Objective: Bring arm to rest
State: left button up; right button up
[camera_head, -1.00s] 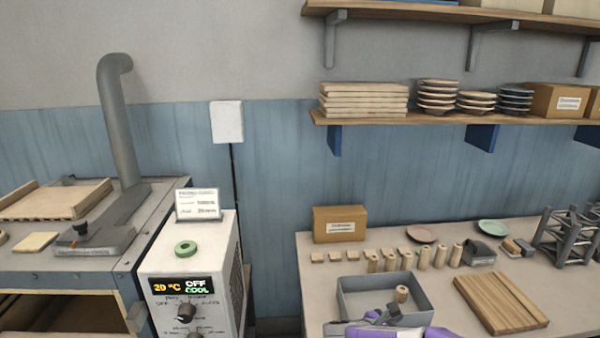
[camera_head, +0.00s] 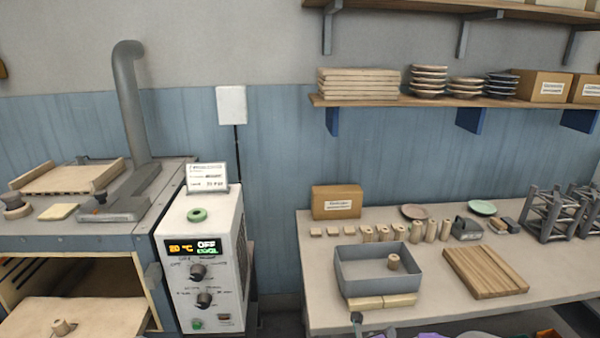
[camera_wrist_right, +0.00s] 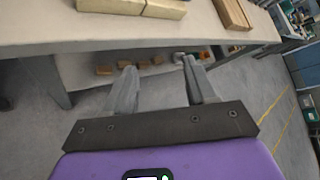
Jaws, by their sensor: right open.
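My right gripper (camera_wrist_right: 157,80) is open and empty in the right wrist view. Its two grey fingers are spread apart, just off the front edge of the workbench (camera_wrist_right: 60,45), with the floor and a lower shelf visible beyond. In the head view only a small grey part and bits of purple of my right arm show at the bottom edge, in front of the bench. My left gripper is not in view.
The dryer control box (camera_head: 203,260) and an open-fronted chamber (camera_head: 80,295) stand left.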

jog(key=s+a+f+n+g+y+b, duration=0.1)
jog(key=s+a+f+n+y, duration=0.35)
jog(key=f+n, duration=0.45)
jog(key=s+a+f+n+g+y+b, duration=0.1)
jog(key=s+a+f+n+g+y, duration=0.15)
jog(key=s+f+n, duration=0.45)
jog(key=s+a+f+n+g+y+b, duration=0.1)
jog(key=s+a+f+n+g+y, duration=0.1)
jog(key=s+f+n, duration=0.3)
jog(key=s+a+f+n+g+y+b, duration=0.1)
jog(key=s+a+f+n+g+y, duration=0.1)
jog(key=s+f+n, duration=0.4)
jog(key=s+a+n+g, duration=0.1)
jog(key=s+n+g, duration=0.1)
jog(key=s+n, duration=0.2)
jog(key=shift+s+n, duration=0.3)
jog(key=shift+s, duration=0.75)
jog(key=shift+c, duration=1.3)
jog(key=shift+w, duration=0.1)
